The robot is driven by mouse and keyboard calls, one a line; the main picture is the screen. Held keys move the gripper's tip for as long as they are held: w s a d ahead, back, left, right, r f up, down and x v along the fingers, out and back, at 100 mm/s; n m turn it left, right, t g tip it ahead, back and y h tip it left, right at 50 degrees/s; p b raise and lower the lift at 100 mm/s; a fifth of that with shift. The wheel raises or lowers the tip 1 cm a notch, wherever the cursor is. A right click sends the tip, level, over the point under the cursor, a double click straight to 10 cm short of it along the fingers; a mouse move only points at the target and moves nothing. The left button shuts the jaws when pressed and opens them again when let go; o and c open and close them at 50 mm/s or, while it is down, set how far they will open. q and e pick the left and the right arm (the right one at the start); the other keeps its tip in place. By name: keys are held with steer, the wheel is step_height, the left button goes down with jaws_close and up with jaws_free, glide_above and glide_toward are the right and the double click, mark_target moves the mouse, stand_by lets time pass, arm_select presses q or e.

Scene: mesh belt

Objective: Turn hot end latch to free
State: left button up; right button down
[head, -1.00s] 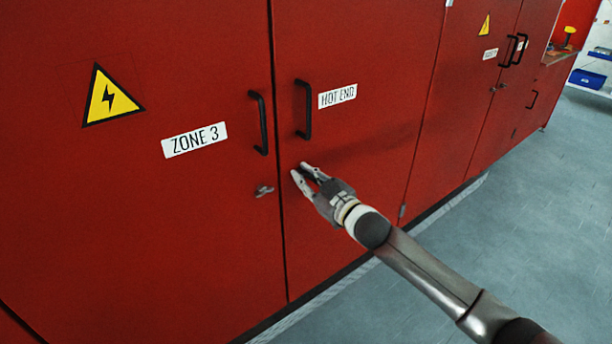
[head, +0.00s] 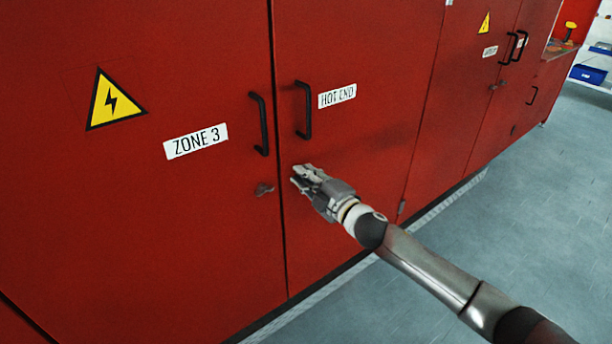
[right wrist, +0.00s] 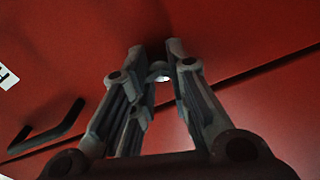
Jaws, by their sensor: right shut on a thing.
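The hot end door (head: 365,140) is a red panel with a black handle (head: 304,110) and a white HOT END label (head: 337,95). My right gripper (head: 301,176) is at this door, below the handle. In the right wrist view its fingers (right wrist: 158,80) are shut on the hot end latch (right wrist: 158,72), a small pale metal piece between the fingertips. Most of the latch is hidden by the fingers, and its angle cannot be told. My left gripper is not in view.
The ZONE 3 door (head: 130,220) on the left has its own handle (head: 260,124) and a small latch (head: 264,189). The doors look shut. More red doors (head: 505,75) run to the right. The grey floor (head: 510,220) at the right is clear.

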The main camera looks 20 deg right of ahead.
steer(key=shift+n, duration=1.4)
steer(key=c, duration=0.8)
jaws_free()
steer(key=v, duration=1.2)
